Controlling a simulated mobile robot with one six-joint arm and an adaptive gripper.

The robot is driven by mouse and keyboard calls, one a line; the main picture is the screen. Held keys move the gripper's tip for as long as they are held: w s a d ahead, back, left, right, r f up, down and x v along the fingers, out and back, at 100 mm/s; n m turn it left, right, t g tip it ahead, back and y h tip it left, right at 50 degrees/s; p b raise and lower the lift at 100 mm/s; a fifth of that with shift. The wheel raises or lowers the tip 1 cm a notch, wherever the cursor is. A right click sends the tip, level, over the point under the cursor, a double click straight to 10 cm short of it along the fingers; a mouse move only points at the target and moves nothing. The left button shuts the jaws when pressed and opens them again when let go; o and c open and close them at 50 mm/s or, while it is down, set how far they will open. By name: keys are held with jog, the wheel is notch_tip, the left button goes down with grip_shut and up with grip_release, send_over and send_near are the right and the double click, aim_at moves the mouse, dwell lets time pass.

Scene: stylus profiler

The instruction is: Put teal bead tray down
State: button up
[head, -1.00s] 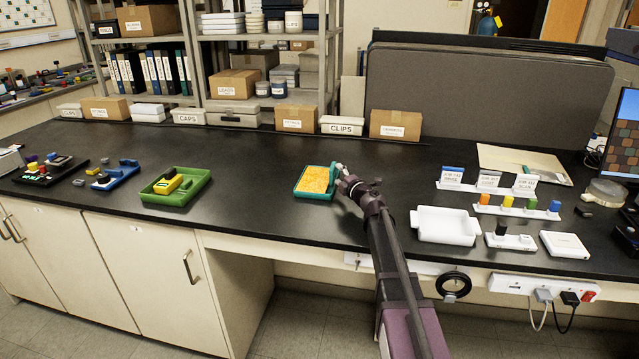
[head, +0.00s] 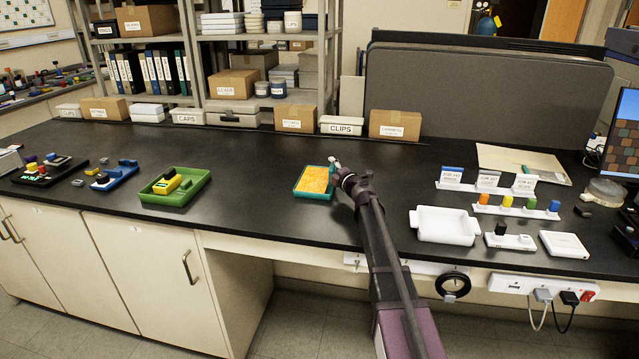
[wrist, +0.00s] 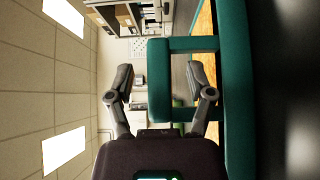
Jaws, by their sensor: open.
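The teal bead tray (head: 312,198) rests on the black bench, near its middle, filled with orange-yellow beads (head: 315,179). My gripper (head: 337,165) is at the tray's right side in the head view. In the wrist view the tray's teal wall (wrist: 238,120) runs down the right, and its teal handle (wrist: 158,95) stands out from it. My open gripper (wrist: 158,70) has one finger on each side of the handle bar, with visible gaps. The fingertips are small and partly hidden in the head view.
A green tray (head: 158,200) with a yellow item stands to the left. A white tray (head: 447,238) and small racks (head: 515,210) stand to the right. Labelled boxes (head: 341,125) and a grey partition (head: 480,100) line the back. Bench around the teal tray is clear.

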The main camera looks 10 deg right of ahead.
jog(key=shift+w, duration=0.15)
dwell(0.4)
grip_shut()
